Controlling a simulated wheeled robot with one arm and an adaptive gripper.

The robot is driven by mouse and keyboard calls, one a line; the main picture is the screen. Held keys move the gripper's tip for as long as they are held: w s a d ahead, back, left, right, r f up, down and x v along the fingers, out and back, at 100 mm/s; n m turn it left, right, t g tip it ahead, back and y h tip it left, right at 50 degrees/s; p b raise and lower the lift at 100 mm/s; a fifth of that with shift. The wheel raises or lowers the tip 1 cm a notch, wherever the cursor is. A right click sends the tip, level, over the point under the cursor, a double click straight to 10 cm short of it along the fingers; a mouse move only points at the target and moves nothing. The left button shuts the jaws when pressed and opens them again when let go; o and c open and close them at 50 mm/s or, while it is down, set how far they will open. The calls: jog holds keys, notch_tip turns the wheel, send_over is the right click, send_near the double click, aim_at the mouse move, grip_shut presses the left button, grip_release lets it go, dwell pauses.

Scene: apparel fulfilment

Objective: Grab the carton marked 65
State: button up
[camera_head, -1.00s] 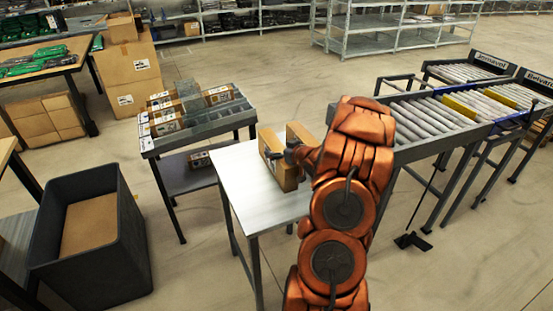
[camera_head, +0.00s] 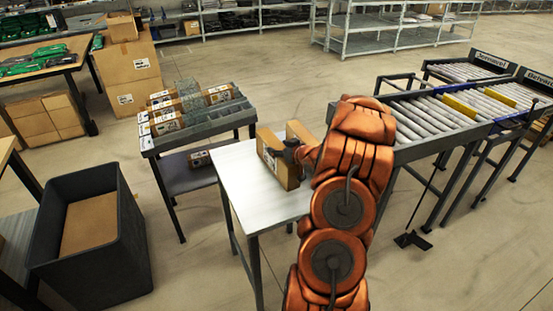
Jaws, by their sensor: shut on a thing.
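A brown carton (camera_head: 268,147) stands upright at the far right part of the white table (camera_head: 238,188). My gripper (camera_head: 287,151) is at this carton and shut on it, partly hidden behind my orange arm. A second brown carton part (camera_head: 296,131) shows just behind my gripper; I cannot tell whether it is the same carton. Several labelled cartons (camera_head: 163,122) stand in the slotted grey rack (camera_head: 203,128) left of the table. No number can be read on any carton at this size.
A dark bin (camera_head: 130,235) with a cardboard piece inside stands at the left. Roller conveyors (camera_head: 440,118) with name signs stand at the right. Large stacked boxes (camera_head: 130,75) stand behind the rack. The table's front left is clear.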

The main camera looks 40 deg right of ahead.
grip_shut()
jog(key=shift+r, duration=0.1)
